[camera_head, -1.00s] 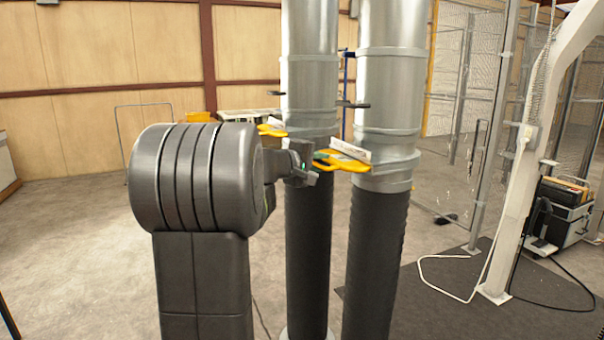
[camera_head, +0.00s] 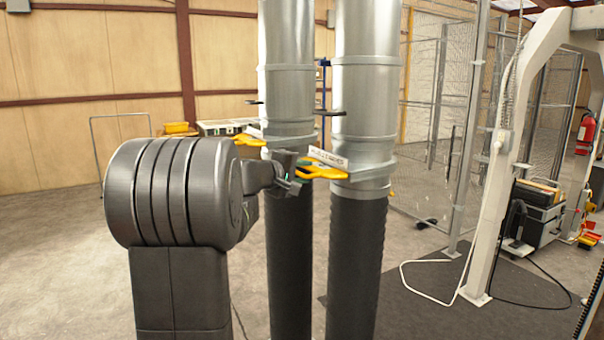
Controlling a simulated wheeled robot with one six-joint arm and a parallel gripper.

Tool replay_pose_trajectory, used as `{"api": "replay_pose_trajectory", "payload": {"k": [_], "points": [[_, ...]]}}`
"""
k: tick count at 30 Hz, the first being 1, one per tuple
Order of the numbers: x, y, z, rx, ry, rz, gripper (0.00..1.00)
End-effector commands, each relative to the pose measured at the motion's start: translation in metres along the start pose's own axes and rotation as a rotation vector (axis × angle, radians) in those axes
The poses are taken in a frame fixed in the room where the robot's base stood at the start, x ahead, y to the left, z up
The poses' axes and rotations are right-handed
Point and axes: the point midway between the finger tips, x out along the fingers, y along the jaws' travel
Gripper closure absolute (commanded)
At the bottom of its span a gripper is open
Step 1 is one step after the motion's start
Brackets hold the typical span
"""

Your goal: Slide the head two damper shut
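Two upright metal ducts carry yellow slide-damper handles. The right duct (camera_head: 364,105) has a yellow handle (camera_head: 325,170) sticking out to the left, with a white label (camera_head: 330,158) above it. The lettering seems to include "2 DAMPER" but is too small to read surely. The left duct (camera_head: 287,85) has its own yellow handle (camera_head: 249,140), also sticking out to the left. My gripper (camera_head: 294,181) is in front of the left duct, at the left end of the right duct's handle. My arm hides part of the gripper. I cannot tell whether its fingers touch or enclose the handle.
Black hoses (camera_head: 357,250) run down from both ducts. A white frame post (camera_head: 497,190) and a black equipment case (camera_head: 533,215) stand to the right, with a white cable on the dark mat. Wire-mesh fencing is behind. The floor at the left is open.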

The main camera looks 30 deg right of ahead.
Motion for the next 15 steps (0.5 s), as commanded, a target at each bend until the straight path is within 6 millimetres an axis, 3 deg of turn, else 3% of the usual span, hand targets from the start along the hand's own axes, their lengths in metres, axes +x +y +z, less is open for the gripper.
{"api": "replay_pose_trajectory", "payload": {"k": [8, 15], "points": [[-0.009, 0.001, -0.001, 0.001, 0.003, 0.003, 0.68], [-0.057, 0.0, -0.001, 0.002, 0.006, 0.003, 0.68]]}}
